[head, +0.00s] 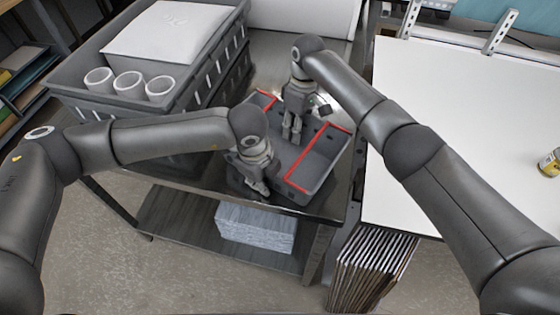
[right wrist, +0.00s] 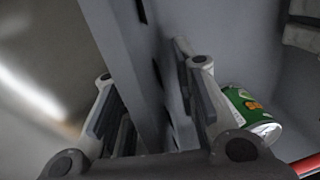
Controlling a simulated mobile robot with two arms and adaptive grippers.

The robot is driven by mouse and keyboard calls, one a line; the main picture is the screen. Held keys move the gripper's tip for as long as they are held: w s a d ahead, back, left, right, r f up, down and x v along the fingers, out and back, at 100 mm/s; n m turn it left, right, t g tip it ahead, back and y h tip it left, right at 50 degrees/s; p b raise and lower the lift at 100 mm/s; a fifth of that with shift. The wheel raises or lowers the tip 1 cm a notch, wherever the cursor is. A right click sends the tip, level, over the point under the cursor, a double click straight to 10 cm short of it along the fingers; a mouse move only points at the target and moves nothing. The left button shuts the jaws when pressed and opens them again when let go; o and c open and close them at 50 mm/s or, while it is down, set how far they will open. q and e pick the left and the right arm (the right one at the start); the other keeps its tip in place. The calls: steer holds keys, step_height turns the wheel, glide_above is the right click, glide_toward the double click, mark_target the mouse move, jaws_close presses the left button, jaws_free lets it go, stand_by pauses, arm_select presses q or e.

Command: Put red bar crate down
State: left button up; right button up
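The red bar crate (head: 318,178) is a dark grey open bin with red bars along parts of its rim. It is at the right end of the dark table in the head view and looks level; I cannot tell whether its underside touches the table. My left gripper (head: 257,188) is at its near left side, fingertips against or over the wall. My right gripper (head: 291,131) points down at its far side. In the right wrist view, the right fingers (right wrist: 155,100) straddle a grey crate wall (right wrist: 128,60); contact is unclear. A green can (right wrist: 246,108) lies beside the right finger.
A large grey crate (head: 205,85) with a white box (head: 165,30) and three white cups (head: 128,85) stands left of the red bar crate. A white table (head: 460,100) is close on the right. The dark table's front edge (head: 215,185) is near the left gripper.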

steer(key=shift+r, duration=0.15)
arm_select(q)
step_height(320, 180, up, 12)
steer(key=s+a, duration=0.1)
steer(key=shift+s, duration=0.2)
arm_select(e)
step_height(320, 180, up, 12)
steer(key=w, duration=0.1)
steer(key=shift+w+d+f, duration=0.2)
steer(key=shift+d+f, duration=0.05)
steer(key=shift+d, duration=0.15)
arm_select(q)
steer(key=shift+f, duration=0.15)
arm_select(e)
steer(key=shift+s+f, duration=0.1)
